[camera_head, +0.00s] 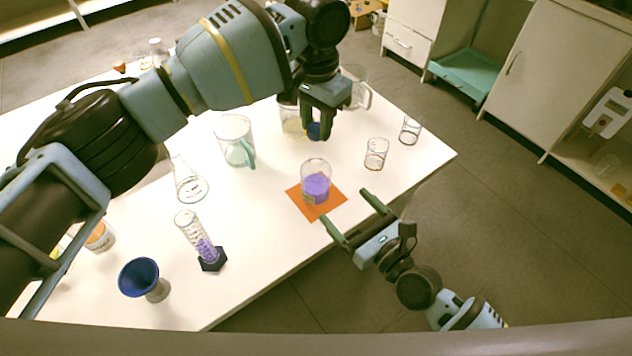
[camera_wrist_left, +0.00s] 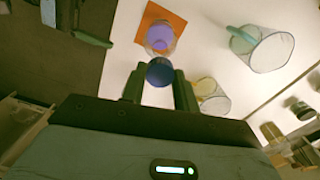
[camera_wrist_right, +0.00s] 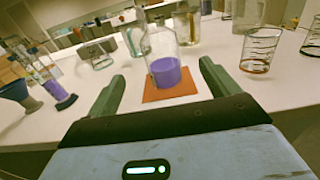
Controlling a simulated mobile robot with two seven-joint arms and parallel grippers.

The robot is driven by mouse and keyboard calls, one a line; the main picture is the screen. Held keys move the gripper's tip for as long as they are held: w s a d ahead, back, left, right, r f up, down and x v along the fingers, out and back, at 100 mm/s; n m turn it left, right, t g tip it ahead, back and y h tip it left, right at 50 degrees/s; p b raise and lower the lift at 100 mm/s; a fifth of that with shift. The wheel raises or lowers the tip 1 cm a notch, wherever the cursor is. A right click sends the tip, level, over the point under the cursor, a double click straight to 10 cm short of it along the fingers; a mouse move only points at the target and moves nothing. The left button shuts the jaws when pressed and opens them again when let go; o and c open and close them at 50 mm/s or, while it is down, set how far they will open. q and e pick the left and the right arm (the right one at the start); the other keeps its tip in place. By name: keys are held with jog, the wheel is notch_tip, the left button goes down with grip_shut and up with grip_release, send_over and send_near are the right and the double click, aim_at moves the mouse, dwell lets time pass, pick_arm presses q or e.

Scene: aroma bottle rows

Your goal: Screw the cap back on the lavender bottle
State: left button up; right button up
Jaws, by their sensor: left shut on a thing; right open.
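The lavender bottle (camera_head: 316,182) is a clear bottle with purple liquid, upright on an orange mat (camera_head: 335,204). Its top appears open in the head view. The bottle also shows in the left wrist view (camera_wrist_left: 160,38) and between my right fingers in the right wrist view (camera_wrist_right: 166,71). My left gripper (camera_head: 315,136) is shut on the blue cap (camera_head: 314,130). The cap shows between its fingertips in the left wrist view (camera_wrist_left: 160,72), apart from the bottle. My right gripper (camera_head: 347,211) is open and empty at the front of the mat, its fingers pointing toward the bottle.
A jug with a teal handle (camera_head: 235,142) and a conical flask (camera_head: 189,186) stand left of the bottle. Two small beakers (camera_head: 376,154) (camera_head: 410,130) stand right. A measuring cylinder (camera_head: 200,240) and blue funnel (camera_head: 139,277) are at the front left. Table around the mat is clear.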

aim_at(316, 174)
jog(key=x, duration=1.2)
jog(key=c, duration=1.5)
pick_arm(q)
jog(key=shift+f, duration=2.5)
pick_arm(e)
jog(key=shift+o, duration=0.2)
pick_arm(q)
jog(key=shift+f, duration=0.1)
jog(key=shift+f, duration=0.8)
jog(key=shift+f, duration=0.5)
